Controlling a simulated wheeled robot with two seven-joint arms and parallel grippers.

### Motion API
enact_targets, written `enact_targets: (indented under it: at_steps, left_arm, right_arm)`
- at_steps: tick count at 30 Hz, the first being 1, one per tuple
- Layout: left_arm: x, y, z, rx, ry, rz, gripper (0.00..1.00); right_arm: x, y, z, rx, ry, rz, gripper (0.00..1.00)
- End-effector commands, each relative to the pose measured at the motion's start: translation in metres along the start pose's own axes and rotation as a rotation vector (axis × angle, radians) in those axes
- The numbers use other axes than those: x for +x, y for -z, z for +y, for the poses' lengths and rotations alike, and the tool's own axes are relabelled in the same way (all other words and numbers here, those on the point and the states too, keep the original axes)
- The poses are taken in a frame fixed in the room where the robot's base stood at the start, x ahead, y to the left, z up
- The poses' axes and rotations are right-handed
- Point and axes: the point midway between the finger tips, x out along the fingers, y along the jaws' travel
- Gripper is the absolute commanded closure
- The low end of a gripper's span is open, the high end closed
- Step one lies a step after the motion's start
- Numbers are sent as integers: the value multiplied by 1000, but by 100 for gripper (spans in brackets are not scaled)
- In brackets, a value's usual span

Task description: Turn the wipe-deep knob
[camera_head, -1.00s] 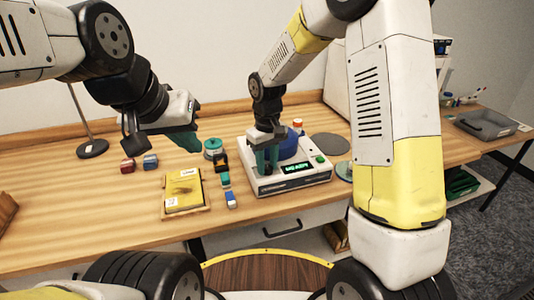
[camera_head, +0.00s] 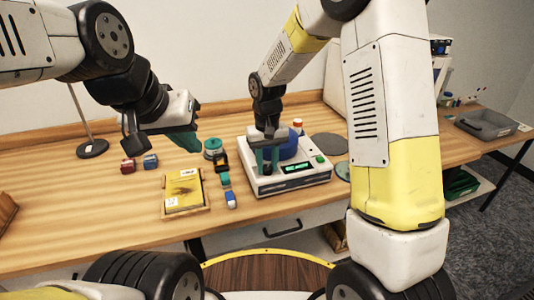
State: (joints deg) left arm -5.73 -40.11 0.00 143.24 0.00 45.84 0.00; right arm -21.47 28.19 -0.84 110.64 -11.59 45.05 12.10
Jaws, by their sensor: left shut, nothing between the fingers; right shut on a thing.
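A white roller machine (camera_head: 312,179) stands on the wooden table, with a small green display (camera_head: 298,167), a green button (camera_head: 320,158) and a blue round part on top (camera_head: 290,146). My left gripper (camera_head: 188,143) is shut and empty, held above the table to the left of the machine.
A yellow booklet on a wooden tray (camera_head: 206,209) lies left of the machine. A grey disc (camera_head: 330,146) lies at right.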

Motion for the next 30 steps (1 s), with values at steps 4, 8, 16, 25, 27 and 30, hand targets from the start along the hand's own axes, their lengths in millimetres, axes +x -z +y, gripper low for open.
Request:
enact_targets:
  at_steps: [4,8,16,25,27,30]
  left_arm:
    - [0,0,0,0,0,0,100]
    - [0,0,0,0,0,0,100]
    - [0,0,0,0,0,0,100]
    - [0,0,0,0,0,0,100]
    - [0,0,0,0,0,0,100]
    - [0,0,0,0,0,0,100]
  right_arm:
    - [-1,1,0,1,0,4,62]
    - [-1,1,0,0,0,3,48]
    - [-2,0,0,0,0,2,48]
    - [-44,2,0,0,0,6,48]
    - [-56,1,0,0,0,6,48]
    - [-68,1,0,0,0,5,48]
